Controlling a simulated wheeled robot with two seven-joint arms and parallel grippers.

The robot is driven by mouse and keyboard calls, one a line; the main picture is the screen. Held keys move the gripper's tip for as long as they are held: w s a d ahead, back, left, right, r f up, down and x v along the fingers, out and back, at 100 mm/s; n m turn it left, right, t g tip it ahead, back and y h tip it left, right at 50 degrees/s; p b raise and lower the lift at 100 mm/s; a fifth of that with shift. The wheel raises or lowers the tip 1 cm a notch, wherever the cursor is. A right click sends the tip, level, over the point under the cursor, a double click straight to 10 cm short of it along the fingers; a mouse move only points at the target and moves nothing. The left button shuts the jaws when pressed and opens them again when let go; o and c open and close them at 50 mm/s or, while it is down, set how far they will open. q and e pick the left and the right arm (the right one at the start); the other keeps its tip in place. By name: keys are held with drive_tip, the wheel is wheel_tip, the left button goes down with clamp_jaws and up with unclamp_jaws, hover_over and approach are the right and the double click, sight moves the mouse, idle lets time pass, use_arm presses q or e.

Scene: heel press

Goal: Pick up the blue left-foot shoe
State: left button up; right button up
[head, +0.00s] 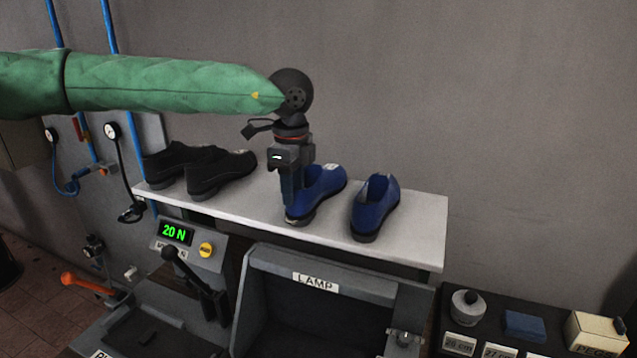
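My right gripper is not in view.
Two black shoes (218,172) stand on the shelf's left part. Below are a panel reading 20 N (176,233), a lever (185,270) and a box labelled LAMP (340,265). A dark side table (470,352) at lower right holds small items. The shelf's right end is bare.

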use_arm(q)
drive_tip(key=shift+f, duration=1.25)
drive_tip(key=shift+c, duration=0.2)
drive_tip(key=shift+r, duration=0.1)
clamp_jaws()
